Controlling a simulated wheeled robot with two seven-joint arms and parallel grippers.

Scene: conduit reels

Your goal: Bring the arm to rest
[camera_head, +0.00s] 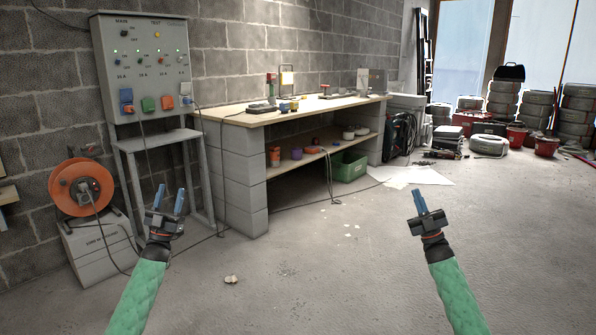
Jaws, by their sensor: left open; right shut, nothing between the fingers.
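My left gripper (169,201) is raised at the lower left, with its two blue fingers apart and nothing between them. It shows in front of the grey panel stand and the floor. My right gripper (420,202) is raised at the lower right over bare floor, its blue fingers close together and empty. Both green-sleeved arms come in from the bottom edge. Neither gripper appears to touch anything.
A grey electrical panel (146,60) stands on a metal frame at the left. An orange cable reel (84,187) sits on a grey box (100,250). A workbench (228,112) runs along the block wall. Cables lie on the floor. The right foreground floor (530,240) is clear.

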